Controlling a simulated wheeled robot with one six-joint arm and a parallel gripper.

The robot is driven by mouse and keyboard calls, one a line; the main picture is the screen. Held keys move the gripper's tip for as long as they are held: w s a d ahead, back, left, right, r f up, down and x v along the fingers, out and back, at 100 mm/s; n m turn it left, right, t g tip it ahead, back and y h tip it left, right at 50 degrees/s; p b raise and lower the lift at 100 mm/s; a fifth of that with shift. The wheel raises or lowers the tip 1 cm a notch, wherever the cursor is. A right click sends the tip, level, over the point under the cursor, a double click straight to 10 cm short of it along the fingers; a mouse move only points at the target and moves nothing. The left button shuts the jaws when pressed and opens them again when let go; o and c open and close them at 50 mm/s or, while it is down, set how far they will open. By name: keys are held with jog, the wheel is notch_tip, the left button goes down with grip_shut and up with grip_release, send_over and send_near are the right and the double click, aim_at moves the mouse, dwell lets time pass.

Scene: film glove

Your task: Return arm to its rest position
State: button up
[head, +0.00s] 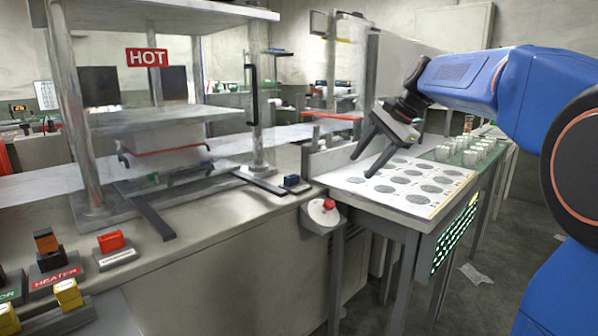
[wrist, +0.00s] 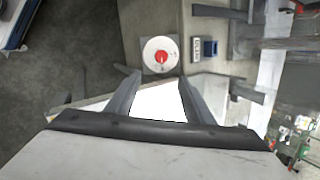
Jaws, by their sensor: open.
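My gripper (head: 371,152) is at the end of my blue arm in the head view, above the left part of a white sheet with grey round marks (head: 405,186). Its two fingers point down and to the left and stand apart, with nothing seen between them. In the wrist view my gripper (wrist: 156,84) also shows as two spread fingers with a bare white surface behind them. Whether the fingertips touch the sheet cannot be told.
A round dial with a red knob (head: 323,212) sits at the bench corner near the sheet's table. A press with a HOT sign (head: 147,57) stands at left. Several small cups (head: 470,156) stand on a green surface behind the sheet. Red and yellow switches line the front left.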

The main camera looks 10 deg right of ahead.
jog(key=s+f+n+h, duration=0.1)
jog(key=s+f+n, duration=0.3)
jog(key=s+f, duration=0.4)
jog(key=s+f+n+h, duration=0.2)
jog(key=s+f, duration=0.6)
jog(key=s, duration=0.8)
jog(key=s+a+f+n+h, duration=0.1)
jog(key=s+f+n, duration=0.6)
jog(key=s+f, duration=0.2)
jog(key=s, duration=0.2)
jog(key=shift+s+t+h, duration=0.3)
jog(key=shift+s+h, duration=0.1)
